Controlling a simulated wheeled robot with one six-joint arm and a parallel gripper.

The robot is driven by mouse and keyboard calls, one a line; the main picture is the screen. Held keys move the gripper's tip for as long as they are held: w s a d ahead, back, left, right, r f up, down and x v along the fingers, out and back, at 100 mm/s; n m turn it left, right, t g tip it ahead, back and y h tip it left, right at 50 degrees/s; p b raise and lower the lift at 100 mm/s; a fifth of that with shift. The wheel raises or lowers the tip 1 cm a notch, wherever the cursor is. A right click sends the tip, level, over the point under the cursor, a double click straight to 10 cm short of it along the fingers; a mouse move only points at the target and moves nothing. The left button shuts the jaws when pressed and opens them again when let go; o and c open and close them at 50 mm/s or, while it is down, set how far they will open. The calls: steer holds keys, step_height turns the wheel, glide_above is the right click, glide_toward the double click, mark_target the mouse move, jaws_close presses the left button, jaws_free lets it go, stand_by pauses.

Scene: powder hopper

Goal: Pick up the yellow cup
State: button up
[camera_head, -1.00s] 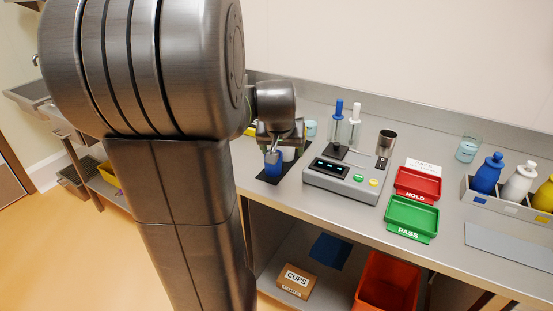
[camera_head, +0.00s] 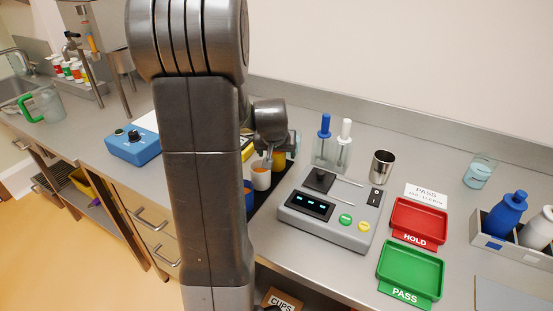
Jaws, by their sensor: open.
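The yellow cup (camera_head: 279,162) stands at the back of the dark mat (camera_head: 268,199), partly hidden behind my gripper and the white cup. My gripper (camera_head: 270,155) is open and points down at the yellow cup, close to it. Whether its fingers are around the cup or only above it, I cannot tell. The white cup (camera_head: 261,180) with orange contents stands in front of the yellow one. The blue cup (camera_head: 248,197) is at the front of the mat, mostly hidden by my arm.
A grey scale (camera_head: 328,217) stands right of the mat. Behind it are a clear stand with blue and white-handled tools (camera_head: 332,150) and a metal cup (camera_head: 382,167). Red (camera_head: 418,221) and green trays (camera_head: 411,270) lie further right. A blue box (camera_head: 133,147) is left.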

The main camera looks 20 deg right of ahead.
steer(key=shift+x, duration=0.75)
steer(key=c, duration=1)
steer(key=shift+c, duration=0.5)
steer(key=shift+r, duration=0.2)
